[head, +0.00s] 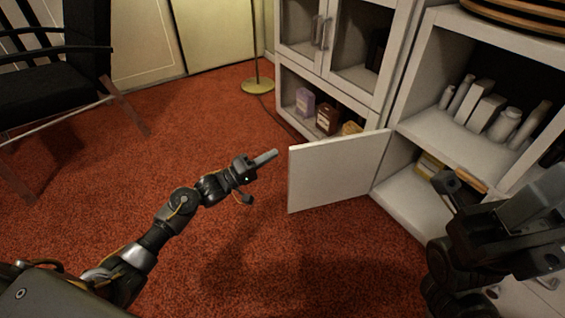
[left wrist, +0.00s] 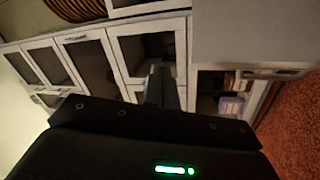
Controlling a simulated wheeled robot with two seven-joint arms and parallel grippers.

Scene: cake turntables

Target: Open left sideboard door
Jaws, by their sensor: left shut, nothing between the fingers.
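The white sideboard door (head: 335,172) stands swung open in the head view, jutting out to the left from the lower compartment of the white sideboard (head: 408,200). My left gripper (head: 264,160) is shut and empty, just left of the door's free edge, with a small gap between them. In the left wrist view the left gripper's finger (left wrist: 162,88) points ahead toward cabinet fronts. A pale panel fills the upper right there; I cannot tell for sure that it is the door. My right gripper (head: 530,205) is at the lower right, in front of the sideboard; its finger state is unclear.
Shelves (head: 455,137) hold several white jars and books. A glass-door cabinet (head: 335,50) stands behind the door, with purple and brown packages (head: 305,103) low inside. A black chair (head: 60,75) is at left, a lamp base (head: 257,86) at the back. Red carpet between is clear.

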